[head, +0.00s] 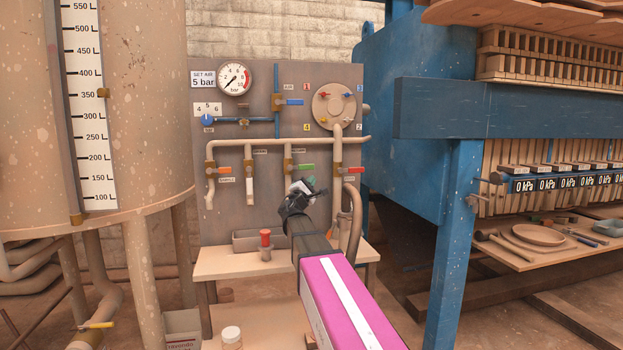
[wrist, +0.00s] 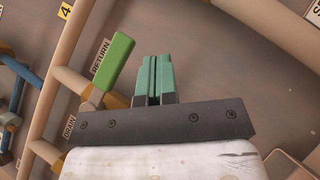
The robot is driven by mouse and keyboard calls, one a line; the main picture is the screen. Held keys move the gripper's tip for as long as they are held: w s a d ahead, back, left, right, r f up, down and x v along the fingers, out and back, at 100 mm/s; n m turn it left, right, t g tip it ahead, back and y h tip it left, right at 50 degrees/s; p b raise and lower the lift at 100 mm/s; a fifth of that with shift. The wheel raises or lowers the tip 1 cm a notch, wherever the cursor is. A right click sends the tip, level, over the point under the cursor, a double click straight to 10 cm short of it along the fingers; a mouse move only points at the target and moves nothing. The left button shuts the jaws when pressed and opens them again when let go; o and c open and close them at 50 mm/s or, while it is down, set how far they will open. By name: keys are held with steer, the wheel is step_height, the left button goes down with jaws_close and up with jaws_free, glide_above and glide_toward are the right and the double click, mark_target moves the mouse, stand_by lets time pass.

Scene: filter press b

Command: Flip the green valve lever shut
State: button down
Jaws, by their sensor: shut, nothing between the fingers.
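The green valve lever (head: 305,166) is on a vertical branch pipe of the grey panel and points sideways to the right of its brass valve. In the wrist view the green lever (wrist: 113,61) stands just left of my fingers, beside the RETURN label (wrist: 102,57). My gripper (head: 309,182) is just below the lever in the head view. In the wrist view its two teal fingers (wrist: 153,78) are together, with nothing between them. A narrow gap shows between lever and fingers there; I cannot tell the depth between them.
An orange lever (head: 225,169) and a red lever (head: 354,170) sit on neighbouring branches. A blue lever (head: 294,102) is higher up. Below the panel is a bench (head: 225,263) with a red-topped item (head: 265,240). A large tank (head: 125,130) stands left and a blue press frame (head: 455,230) right.

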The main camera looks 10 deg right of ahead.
steer(key=s+f, duration=0.7)
steer(key=f, duration=0.2)
